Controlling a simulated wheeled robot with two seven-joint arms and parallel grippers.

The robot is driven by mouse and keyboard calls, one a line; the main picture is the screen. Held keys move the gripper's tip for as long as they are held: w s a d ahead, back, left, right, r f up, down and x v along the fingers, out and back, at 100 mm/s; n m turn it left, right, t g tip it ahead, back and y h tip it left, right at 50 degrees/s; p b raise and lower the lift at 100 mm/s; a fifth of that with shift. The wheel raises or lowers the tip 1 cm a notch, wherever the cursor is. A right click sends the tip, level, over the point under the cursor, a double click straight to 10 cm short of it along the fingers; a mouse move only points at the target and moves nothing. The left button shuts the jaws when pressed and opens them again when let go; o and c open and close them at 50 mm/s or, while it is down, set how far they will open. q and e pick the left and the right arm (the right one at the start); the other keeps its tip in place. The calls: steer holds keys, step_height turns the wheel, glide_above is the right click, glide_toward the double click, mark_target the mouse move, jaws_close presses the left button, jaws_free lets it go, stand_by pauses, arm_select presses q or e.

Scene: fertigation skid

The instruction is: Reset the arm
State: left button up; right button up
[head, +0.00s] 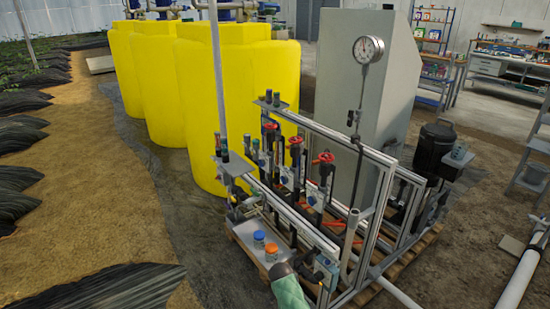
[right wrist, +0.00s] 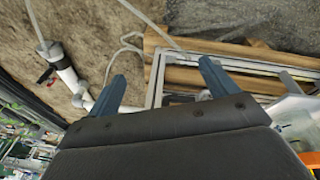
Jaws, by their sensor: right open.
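My right gripper (right wrist: 162,71) is open, its two blue-grey fingers spread wide. No object is held between the fingers; a metal frame and wooden boards show beyond them. The fertigation skid's metal frame (head: 378,157) stands on a wooden pallet at centre right, with several red-handled valves (head: 296,140) and a round gauge (head: 368,49) on a thin stem. Two small jars, one blue-capped (head: 259,236) and one orange-capped (head: 271,248), sit on a shelf at its front.
Large yellow tanks (head: 235,100) stand behind the skid at left, and a grey cabinet (head: 360,80) stands behind it. A white pipe (head: 518,280) runs along the floor at right; a white pipe with a valve (right wrist: 66,72) shows in the wrist view. Open soil (head: 110,200) lies left.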

steer(key=s+d+r+n+y+p, duration=0.15)
steer(key=s+r, duration=0.25)
steer(key=s, duration=0.6)
steer(key=s+d+r+n+y+p, duration=0.1)
steer(key=s+d+r+n, duration=0.2)
steer(key=s, duration=0.8)
steer(key=s+d+r+n+y+p, duration=0.15)
steer(key=s+r, duration=0.35)
steer(key=s, duration=0.5)
arm_select(q)
steer(key=s+a+r+g+y, duration=0.1)
steer(key=s+a+r, duration=0.1)
steer(key=a+r, duration=0.3)
step_height(320, 180, up, 3)
steer(key=shift+s+g, duration=0.25)
steer(key=shift+g, duration=0.05)
arm_select(e)
steer(key=s+d+r+n+t, duration=0.1)
steer(key=s+r+n, duration=0.2)
steer(key=s+r, duration=0.7)
steer(key=shift+s+d+r+n, duration=0.3)
steer(key=shift+s+r, duration=0.1)
steer(key=shift+s, duration=0.4)
arm_select(q)
steer(key=shift+f, duration=0.15)
